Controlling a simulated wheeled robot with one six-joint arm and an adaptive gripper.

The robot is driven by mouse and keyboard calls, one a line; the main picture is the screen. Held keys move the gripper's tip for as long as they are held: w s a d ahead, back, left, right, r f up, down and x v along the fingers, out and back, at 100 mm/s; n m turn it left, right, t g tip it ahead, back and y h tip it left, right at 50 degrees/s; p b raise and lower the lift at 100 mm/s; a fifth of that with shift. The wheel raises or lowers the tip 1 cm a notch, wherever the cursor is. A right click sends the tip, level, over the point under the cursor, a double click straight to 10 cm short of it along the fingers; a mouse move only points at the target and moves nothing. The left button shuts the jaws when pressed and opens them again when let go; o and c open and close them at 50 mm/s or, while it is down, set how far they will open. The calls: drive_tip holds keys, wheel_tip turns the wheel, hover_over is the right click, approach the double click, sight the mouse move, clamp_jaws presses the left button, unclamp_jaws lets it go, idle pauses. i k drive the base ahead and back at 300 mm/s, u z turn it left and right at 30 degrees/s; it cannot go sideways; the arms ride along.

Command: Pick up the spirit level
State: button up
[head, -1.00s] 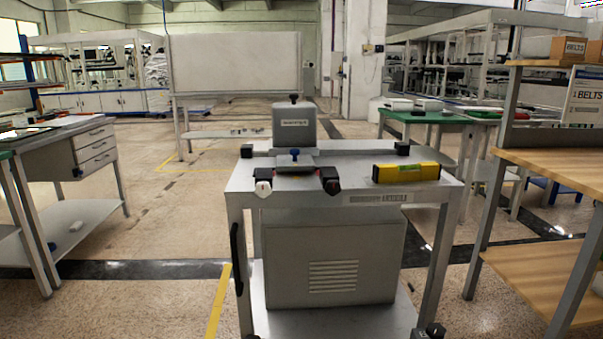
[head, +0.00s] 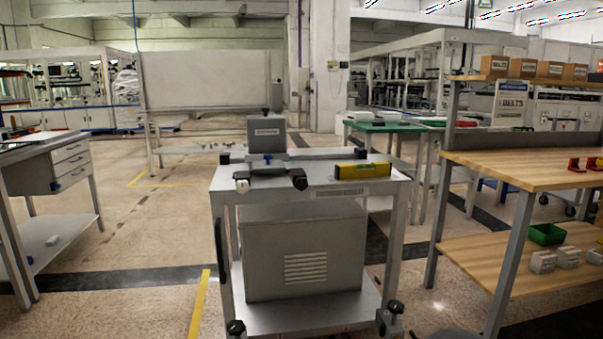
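The yellow spirit level (head: 362,170) with black ends and a greenish vial window lies on the right side of a grey metal cart's top (head: 322,180). It sits near the front edge, above a label on the cart's rim. A grey machine (head: 267,135) with a dark knob stands on the cart to the left of the level. Dark clamp-like parts (head: 271,178) lie in front of it, apart from the level. My gripper is not in view.
A wooden workbench (head: 520,165) stands close on the right, with a green bin (head: 546,234) on its lower shelf. A drawer table (head: 52,165) stands at the left. A green-topped table (head: 385,127) is behind the cart. Speckled floor (head: 130,300) is open at the front left.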

sight(379, 168)
drive_tip(key=u, duration=0.05)
drive_tip(key=i, duration=1)
